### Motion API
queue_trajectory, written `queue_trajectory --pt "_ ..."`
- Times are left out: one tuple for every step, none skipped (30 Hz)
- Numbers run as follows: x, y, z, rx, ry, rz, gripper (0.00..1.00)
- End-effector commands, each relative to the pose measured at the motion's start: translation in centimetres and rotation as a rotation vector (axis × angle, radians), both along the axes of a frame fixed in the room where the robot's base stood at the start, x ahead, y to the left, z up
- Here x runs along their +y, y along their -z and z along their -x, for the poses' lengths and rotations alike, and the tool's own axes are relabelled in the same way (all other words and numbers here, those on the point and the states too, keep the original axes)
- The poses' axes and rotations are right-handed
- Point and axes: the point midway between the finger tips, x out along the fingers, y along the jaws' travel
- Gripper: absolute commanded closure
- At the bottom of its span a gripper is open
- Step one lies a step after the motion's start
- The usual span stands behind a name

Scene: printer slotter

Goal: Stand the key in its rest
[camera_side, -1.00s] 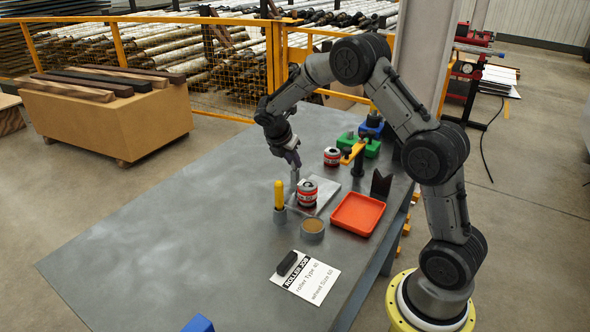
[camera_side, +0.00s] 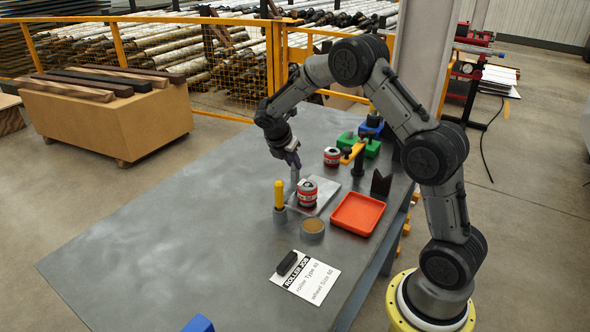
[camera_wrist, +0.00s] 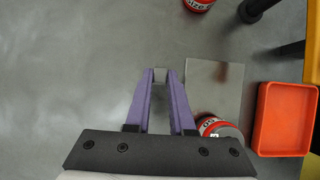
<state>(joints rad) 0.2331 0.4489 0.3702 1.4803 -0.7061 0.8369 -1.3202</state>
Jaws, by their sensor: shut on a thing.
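My gripper (camera_side: 294,166) hangs over the table behind the yellow-handled tool, its purple fingers pointing down. It is shut on a small grey piece, which I take to be the key (camera_side: 295,175). In the wrist view the grey piece also shows between the fingertips (camera_wrist: 161,76), and most of it is hidden. I cannot tell surely which thing is the key's rest. A yellow-handled tool (camera_side: 279,194) stands upright in a grey holder (camera_side: 280,215), just in front of my gripper. A black notched block (camera_side: 381,183) stands near the table's right edge.
A red-and-white can (camera_side: 307,196) stands on a metal plate (camera_side: 326,190) close by; another can (camera_side: 332,157) is behind. The table's left is clear.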

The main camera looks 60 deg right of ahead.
Motion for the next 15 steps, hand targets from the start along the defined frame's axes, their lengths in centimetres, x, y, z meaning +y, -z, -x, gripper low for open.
queue_trajectory --pt "-0.01 0.03 -0.01 0.0 0.0 0.0 1.0" --pt "-0.01 0.05 -0.01 0.0 0.0 0.0 1.0" --pt "-0.01 0.08 -0.01 0.0 0.0 0.0 1.0" --pt "-0.01 0.1 -0.01 0.0 0.0 0.0 1.0" --pt "-0.01 0.11 -0.01 0.0 0.0 0.0 1.0" --pt "0.0 0.14 0.0 0.0 0.0 0.0 0.77" --pt "0.0 0.14 0.0 0.0 0.0 0.0 0.72" --pt "0.0 0.14 0.0 0.0 0.0 0.0 0.66" --pt "0.0 0.14 0.0 0.0 0.0 0.0 0.59" --pt "0.0 0.14 0.0 0.0 0.0 0.0 0.54" --pt "0.0 0.14 0.0 0.0 0.0 0.0 0.48" --pt "0.0 0.13 0.0 0.0 0.0 0.0 0.44" --pt "0.0 0.13 0.0 0.0 0.0 0.0 0.44" --pt "0.0 0.13 0.0 0.0 0.0 0.0 0.44" --pt "0.0 0.13 0.0 0.0 0.0 0.0 0.44"
